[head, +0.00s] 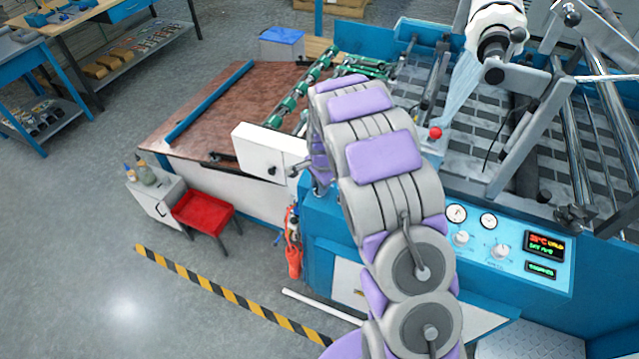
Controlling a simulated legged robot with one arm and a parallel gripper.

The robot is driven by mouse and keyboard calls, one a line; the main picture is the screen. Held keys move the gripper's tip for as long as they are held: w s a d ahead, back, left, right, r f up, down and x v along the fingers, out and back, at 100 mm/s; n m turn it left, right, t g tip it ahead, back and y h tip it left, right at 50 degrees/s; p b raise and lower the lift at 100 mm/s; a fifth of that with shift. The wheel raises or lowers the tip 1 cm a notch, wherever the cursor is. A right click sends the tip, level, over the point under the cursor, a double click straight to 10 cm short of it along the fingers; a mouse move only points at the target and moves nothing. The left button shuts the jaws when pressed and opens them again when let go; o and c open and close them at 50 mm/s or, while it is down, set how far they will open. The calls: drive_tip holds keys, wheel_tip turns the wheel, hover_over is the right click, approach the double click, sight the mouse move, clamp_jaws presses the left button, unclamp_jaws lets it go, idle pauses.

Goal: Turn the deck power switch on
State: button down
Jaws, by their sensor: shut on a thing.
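My purple and grey arm rises through the middle of the head view and bends down at its far end. My gripper (319,182) shows only in part, low beside the arm's left edge, at the left end of the blue machine (325,222). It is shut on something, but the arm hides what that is. I cannot pick out the deck power switch. The front control panel (515,240) has two dials, knobs and a lit display. A red ball-shaped knob (435,132) stands right of my arm, apart from my gripper.
A white box (262,150) and a brown-topped table (205,125) lie left of my gripper. A red stool (203,212) stands by a small white cabinet (157,200). Metal bars and rollers (570,130) crowd the right. Grey floor (80,270) is free at lower left.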

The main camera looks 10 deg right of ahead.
idle(0.3)
drive_tip(key=c, duration=1.2)
unclamp_jaws()
drive_tip(key=shift+w+a, duration=0.1)
wheel_tip(320, 180, up, 17)
drive_tip(key=s+p, duration=0.1)
drive_tip(key=shift+s+d+p, duration=0.35)
drive_tip(key=shift+s, duration=0.05)
